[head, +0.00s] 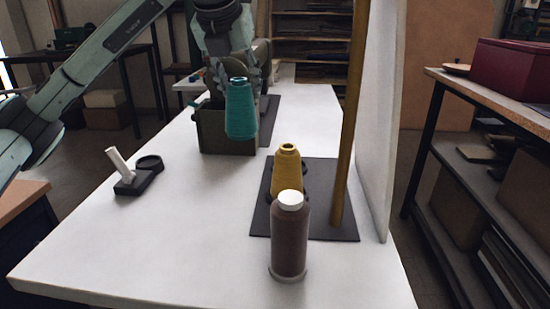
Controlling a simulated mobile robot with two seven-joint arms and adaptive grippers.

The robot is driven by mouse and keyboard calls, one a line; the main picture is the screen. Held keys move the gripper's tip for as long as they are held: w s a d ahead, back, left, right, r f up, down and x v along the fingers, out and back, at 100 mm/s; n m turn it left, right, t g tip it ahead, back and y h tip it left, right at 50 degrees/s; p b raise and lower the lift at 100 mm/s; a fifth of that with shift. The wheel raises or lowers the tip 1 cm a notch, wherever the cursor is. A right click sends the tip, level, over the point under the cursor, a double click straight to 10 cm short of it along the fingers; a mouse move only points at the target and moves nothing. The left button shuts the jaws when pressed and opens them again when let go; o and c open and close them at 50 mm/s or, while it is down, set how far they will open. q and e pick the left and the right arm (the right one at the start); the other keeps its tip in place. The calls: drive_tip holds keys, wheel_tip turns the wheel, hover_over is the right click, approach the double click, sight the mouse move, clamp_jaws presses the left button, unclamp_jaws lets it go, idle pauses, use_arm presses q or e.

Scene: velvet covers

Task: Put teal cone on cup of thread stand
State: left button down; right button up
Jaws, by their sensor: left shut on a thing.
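My left gripper (238,76) points down and is shut on the teal cone (241,112) near its narrow top. The cone hangs upright in front of a dark green box (212,132), apparently above the table. The thread stand has a dark flat base (330,200) and a brass post (352,110). A yellow cone (287,172) stands upright on the stand's base, with dark cup edges (302,169) partly showing beside it. How many cups there are is hidden by the cones. My right gripper is out of view.
A brown spool with a white top (289,240) stands in front of the stand, hiding part of its base. A white panel (377,120) rises right of the post. A black holder with a white peg (132,184) lies at left. The white table (190,230) is clear at front left.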

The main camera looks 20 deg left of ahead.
use_arm(q)
drive_tip(key=w+d+f+p, duration=0.2)
drive_tip(key=w+d+f, duration=0.5)
drive_tip(key=f, duration=0.3)
drive_tip(key=shift+w+d+f, duration=0.35)
drive_tip(key=shift+w+f, duration=0.05)
drive_tip(key=shift+w, duration=0.2)
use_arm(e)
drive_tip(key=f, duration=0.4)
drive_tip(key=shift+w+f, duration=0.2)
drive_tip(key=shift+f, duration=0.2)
use_arm(q)
drive_tip(key=shift+f, duration=0.1)
drive_tip(key=c, duration=0.9)
unclamp_jaws()
drive_tip(key=b+v, duration=0.1)
drive_tip(key=v, duration=1.1)
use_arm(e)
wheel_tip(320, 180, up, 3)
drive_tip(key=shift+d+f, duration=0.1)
